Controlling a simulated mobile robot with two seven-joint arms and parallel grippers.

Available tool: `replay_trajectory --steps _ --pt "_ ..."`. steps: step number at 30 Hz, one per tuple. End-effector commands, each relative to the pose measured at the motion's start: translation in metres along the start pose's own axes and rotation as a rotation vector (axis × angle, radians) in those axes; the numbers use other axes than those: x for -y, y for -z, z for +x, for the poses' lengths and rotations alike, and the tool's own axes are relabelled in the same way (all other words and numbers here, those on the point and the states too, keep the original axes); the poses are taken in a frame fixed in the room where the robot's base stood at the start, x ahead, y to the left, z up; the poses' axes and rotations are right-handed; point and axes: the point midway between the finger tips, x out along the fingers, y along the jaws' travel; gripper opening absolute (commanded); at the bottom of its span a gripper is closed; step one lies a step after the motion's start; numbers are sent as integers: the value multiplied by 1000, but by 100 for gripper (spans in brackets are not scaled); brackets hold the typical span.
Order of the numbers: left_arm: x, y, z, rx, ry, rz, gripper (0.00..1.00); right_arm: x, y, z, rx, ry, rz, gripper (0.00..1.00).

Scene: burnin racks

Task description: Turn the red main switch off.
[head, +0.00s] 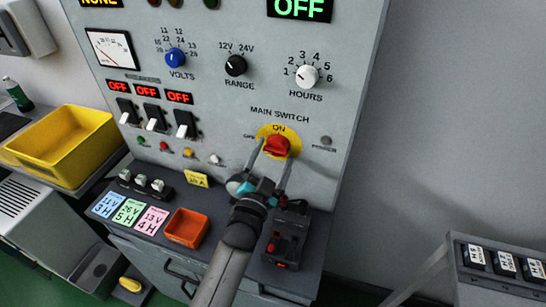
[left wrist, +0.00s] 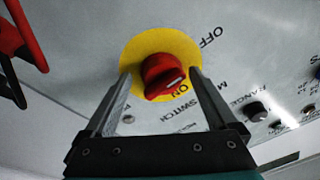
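The red main switch (head: 277,146) is a knob on a yellow round plate on the grey upright panel. In the left wrist view the red knob (left wrist: 163,75) has a pale mark pointing toward the word ON. OFF is printed to one side of the plate. My left gripper (head: 275,157) is at the switch, one finger on each side of the knob. In the left wrist view the gripper (left wrist: 162,92) is open, with gaps between the fingers and the knob; contact is not visible. My right gripper is not in view.
The panel has a black range knob (head: 235,65), a white hours knob (head: 307,76) and several breaker switches (head: 154,118). Below, a ledge holds an orange tray (head: 187,228) and a black box with red parts (head: 286,245). A yellow bin (head: 65,146) stands left.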

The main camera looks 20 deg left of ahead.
Motion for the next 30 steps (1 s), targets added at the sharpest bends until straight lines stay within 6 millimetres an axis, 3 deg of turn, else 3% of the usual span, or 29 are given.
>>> replay_trajectory --steps 8,30 --pt "1 0 -17 -1 1 2 92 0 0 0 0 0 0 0" --pt "-1 -1 -138 2 -2 -1 92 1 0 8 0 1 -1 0"
